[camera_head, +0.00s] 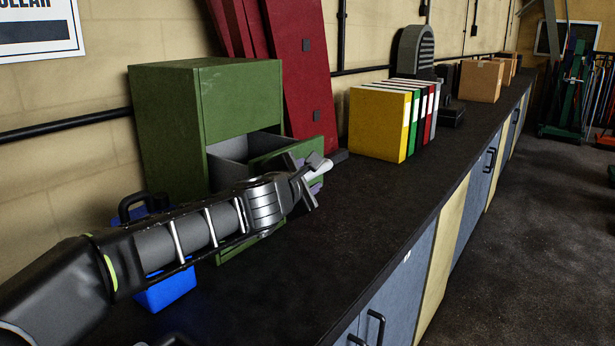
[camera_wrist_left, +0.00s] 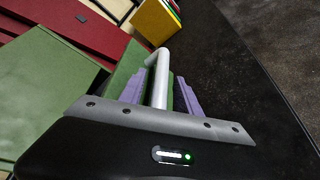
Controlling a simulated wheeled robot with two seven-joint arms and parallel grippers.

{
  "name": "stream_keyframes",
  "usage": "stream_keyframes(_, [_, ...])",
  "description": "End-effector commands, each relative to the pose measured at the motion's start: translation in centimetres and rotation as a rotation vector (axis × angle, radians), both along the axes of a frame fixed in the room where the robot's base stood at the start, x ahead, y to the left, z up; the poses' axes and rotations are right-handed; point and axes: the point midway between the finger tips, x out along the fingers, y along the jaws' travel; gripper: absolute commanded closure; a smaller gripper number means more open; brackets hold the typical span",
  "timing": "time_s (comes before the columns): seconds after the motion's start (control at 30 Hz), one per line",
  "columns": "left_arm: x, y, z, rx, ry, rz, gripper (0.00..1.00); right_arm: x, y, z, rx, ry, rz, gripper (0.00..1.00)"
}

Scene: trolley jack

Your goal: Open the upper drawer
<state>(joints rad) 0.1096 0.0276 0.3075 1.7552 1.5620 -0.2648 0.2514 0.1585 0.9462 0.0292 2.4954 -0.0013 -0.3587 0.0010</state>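A green cabinet (camera_head: 165,125) stands on the dark worktop at the left. A drawer with a grey inside (camera_head: 235,150) is partly pulled out below the cabinet's plain top panel. Its green front (camera_head: 305,148) faces right and carries a light bar handle (camera_head: 321,169), which also shows in the left wrist view (camera_wrist_left: 161,75). My left gripper (camera_head: 313,180) is at this handle. In the left wrist view its purple fingers (camera_wrist_left: 161,96) stand on either side of the bar, with gaps visible, so it looks open. My arm hides the cabinet's lower part. My right gripper is not in view.
A blue object (camera_head: 167,290) lies under my left arm. Yellow, green, black and red binders (camera_head: 380,125) stand right of the drawer. Red panels (camera_head: 298,70) lean on the wall behind. The worktop (camera_head: 350,215) in front of the binders is clear.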

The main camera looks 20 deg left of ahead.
Motion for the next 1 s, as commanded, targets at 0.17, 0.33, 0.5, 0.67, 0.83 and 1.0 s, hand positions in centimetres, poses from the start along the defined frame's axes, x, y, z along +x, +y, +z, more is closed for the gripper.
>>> stream_keyframes(0.17, [-0.5,0.0,0.3,0.000,-0.002,0.000,0.60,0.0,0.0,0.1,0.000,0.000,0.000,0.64])
stream_keyframes(0.33, [-2.5,0.1,0.8,0.001,-0.003,0.001,0.60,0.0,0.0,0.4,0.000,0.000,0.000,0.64])
stream_keyframes(0.5, [-5.3,0.0,1.4,0.001,-0.003,0.000,0.60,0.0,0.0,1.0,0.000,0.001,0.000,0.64])
stream_keyframes(0.67, [-7.2,0.0,1.8,0.001,-0.001,-0.001,0.60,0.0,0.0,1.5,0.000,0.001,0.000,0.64])
stream_keyframes(0.83, [-7.7,0.0,1.6,0.000,0.000,0.000,0.60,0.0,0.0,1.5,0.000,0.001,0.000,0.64])
stream_keyframes(1.0, [-7.6,0.0,1.6,0.000,0.000,0.000,0.60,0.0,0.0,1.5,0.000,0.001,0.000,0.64])
